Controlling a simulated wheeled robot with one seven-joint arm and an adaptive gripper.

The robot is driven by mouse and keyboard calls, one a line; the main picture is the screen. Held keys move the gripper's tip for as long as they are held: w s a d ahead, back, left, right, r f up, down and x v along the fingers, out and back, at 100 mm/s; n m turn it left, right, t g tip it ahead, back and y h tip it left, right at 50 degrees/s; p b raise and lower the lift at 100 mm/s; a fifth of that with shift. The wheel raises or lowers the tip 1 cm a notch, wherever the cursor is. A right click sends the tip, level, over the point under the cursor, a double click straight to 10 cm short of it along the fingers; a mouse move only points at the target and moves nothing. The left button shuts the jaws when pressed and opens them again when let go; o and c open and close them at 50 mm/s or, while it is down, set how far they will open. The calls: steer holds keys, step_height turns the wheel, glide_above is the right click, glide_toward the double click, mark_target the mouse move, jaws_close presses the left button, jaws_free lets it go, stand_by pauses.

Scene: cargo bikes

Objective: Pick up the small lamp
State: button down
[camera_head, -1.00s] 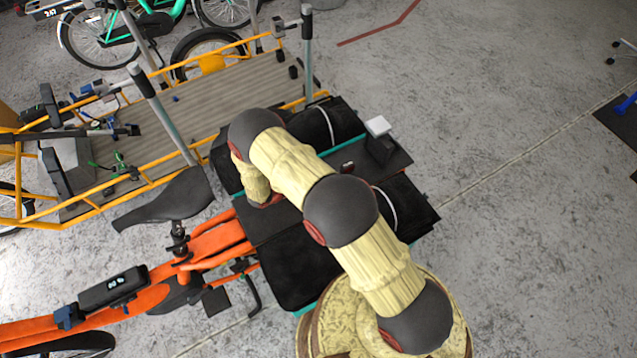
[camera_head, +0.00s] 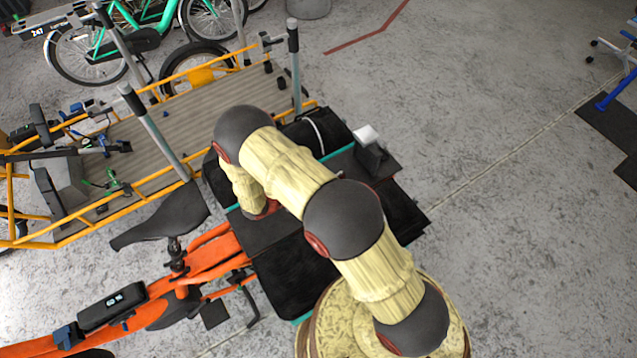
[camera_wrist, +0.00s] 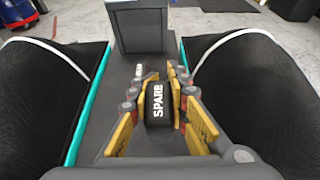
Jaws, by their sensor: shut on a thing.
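In the wrist view, a small black rounded thing with white "SPARE" lettering (camera_wrist: 157,104), which I take for the small lamp, sits between the yellow fingers of my gripper (camera_wrist: 158,92). The fingers are shut on it from both sides. It is upright over the dark flat top of the rear rack (camera_wrist: 112,100), between two black bags. I cannot tell whether it still touches the rack. In the head view my arm hides the gripper and the lamp.
A dark block with a white top (camera_head: 367,136) stands ahead on the rack; it also shows in the wrist view (camera_wrist: 141,28). Black bags (camera_wrist: 250,90) flank the rack. The orange bike's saddle (camera_head: 165,215) and a yellow-framed cargo bike (camera_head: 190,125) are left.

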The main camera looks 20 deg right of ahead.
steer(key=s+r, duration=0.1)
steer(key=s, duration=0.2)
steer(key=s+d+r+p, duration=0.1)
steer(key=s+r, duration=0.1)
steer(key=s, duration=0.1)
steer(key=s+d+r+p, duration=0.1)
steer(key=s+r, duration=0.1)
steer(key=s, duration=0.2)
steer(key=shift+d+r, duration=0.2)
steer(key=shift+d, duration=0.05)
steer(key=shift+w, duration=0.1)
stand_by(0.3)
